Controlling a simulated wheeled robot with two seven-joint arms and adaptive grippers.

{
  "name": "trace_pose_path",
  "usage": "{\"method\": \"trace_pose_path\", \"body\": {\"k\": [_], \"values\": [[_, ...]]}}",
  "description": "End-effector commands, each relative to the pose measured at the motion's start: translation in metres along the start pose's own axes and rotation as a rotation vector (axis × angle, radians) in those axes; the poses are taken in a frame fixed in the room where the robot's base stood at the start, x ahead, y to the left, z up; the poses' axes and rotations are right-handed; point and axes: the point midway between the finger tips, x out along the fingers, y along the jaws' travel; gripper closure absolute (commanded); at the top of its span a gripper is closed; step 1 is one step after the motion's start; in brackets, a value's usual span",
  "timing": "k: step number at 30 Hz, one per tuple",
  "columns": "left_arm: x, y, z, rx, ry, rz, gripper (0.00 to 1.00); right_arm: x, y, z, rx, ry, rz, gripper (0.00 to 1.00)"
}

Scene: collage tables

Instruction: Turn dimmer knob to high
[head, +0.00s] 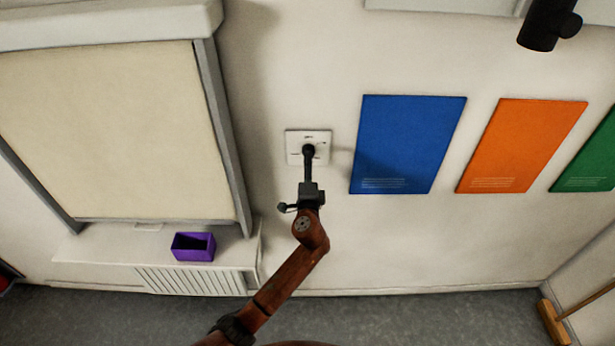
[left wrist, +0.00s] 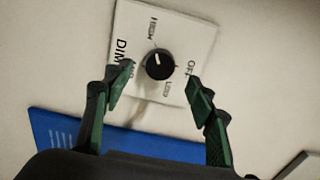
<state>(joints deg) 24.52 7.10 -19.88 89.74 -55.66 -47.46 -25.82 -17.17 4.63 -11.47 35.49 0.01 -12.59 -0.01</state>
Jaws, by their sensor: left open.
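The dimmer is a square white plate (head: 293,146) on the wall, with a round black knob at its middle. In the left wrist view the tilted plate (left wrist: 197,33) carries printed labels, HIGH and OFF among them. The knob (left wrist: 160,64) has a short pale mark on its side toward HIGH. My left gripper (left wrist: 160,80) is open, its two green-padded fingers on either side of the knob's near edge, with gaps showing. In the head view my left gripper (head: 308,160) reaches up to the plate and hides much of the knob. My right gripper is not in view.
Blue (head: 410,145), orange (head: 520,145) and green (head: 590,155) posters are on the wall to the right. A purple box (head: 205,255) sits on the ledge below the blind (head: 95,130). A dark cylinder (head: 540,28), unclear in kind, is at top right. A broom leans at lower right.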

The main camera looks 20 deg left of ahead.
Motion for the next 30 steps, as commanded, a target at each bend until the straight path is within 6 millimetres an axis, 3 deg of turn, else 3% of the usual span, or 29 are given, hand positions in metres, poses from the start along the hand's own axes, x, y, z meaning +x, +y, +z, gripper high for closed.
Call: {"method": "trace_pose_path", "body": {"k": [3, 10, 27, 30], "values": [[-0.025, 0.001, -0.001, -0.003, 0.002, 0.002, 0.49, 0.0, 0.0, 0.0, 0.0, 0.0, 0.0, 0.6], [-0.054, 0.0, 0.0, -0.001, 0.0, 0.001, 0.49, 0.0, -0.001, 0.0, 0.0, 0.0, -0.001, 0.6], [-0.06, 0.0, 0.0, 0.0, 0.0, 0.001, 0.49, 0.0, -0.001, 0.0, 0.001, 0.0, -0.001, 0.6], [-0.059, 0.009, 0.0, -0.001, 0.002, 0.012, 0.49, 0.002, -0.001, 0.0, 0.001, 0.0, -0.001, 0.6]]}}
